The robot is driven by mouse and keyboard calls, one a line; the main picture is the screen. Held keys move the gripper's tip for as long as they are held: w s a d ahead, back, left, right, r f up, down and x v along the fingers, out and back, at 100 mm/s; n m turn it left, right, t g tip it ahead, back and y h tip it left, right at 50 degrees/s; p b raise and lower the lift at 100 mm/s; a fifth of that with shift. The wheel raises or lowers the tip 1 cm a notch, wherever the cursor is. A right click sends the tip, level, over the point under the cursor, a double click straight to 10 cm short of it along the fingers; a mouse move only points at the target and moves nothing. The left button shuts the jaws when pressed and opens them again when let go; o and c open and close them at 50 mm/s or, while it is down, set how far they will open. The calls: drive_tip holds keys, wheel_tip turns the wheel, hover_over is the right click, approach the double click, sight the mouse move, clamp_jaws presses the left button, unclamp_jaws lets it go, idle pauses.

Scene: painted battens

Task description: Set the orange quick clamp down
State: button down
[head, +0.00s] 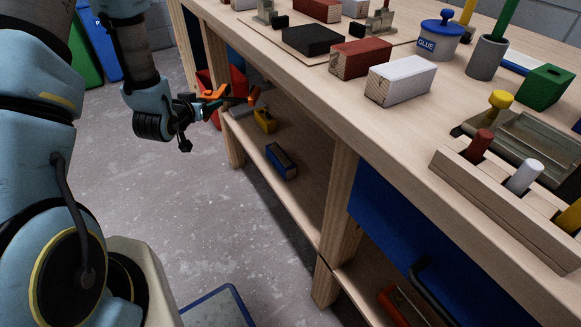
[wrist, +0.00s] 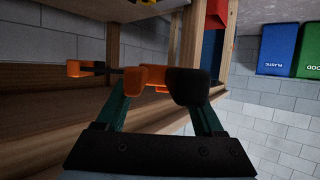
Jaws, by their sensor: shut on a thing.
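The orange quick clamp (head: 252,97) has orange ends and a dark bar. My gripper (head: 200,107) is shut on it, beside the far end of the bench's lower shelf (head: 300,195). The clamp points right, toward the shelf, and looks level with or above it; I cannot tell whether it touches anything. In the wrist view the clamp (wrist: 84,68) lies across my gripper (wrist: 165,84), with its bar reaching left and one orange part at the fingertips. The fingers hide part of it.
The lower shelf holds a yellow block-like thing (head: 264,120) and a blue one (head: 281,160). A red container (head: 238,80) stands behind the clamp. The benchtop (head: 330,105) above carries painted battens (head: 400,80) and a glue pot (head: 438,40). Blue and green bins (wrist: 278,44) stand by the wall.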

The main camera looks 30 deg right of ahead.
drive_tip(key=s+d+f+m+g+h+b, duration=0.2)
drive_tip(key=s+d+f+m+g+b, duration=0.1)
drive_tip(key=s+d+f+b, duration=0.3)
drive_tip(key=s+d+f+m+g+h+b, duration=0.2)
drive_tip(key=s+d+f+b, duration=0.2)
drive_tip(key=d+b, duration=0.4)
drive_tip(key=m+g+b, duration=0.5)
drive_tip(key=g+b, duration=0.1)
drive_tip(key=b, duration=0.7)
hover_over(313, 188)
wheel_tip(313, 188, down, 8)
wheel_tip(313, 188, down, 9)
drive_tip(key=b, duration=0.4)
drive_tip(key=shift+b, duration=0.35)
drive_tip(key=shift+f, duration=0.15)
unclamp_jaws()
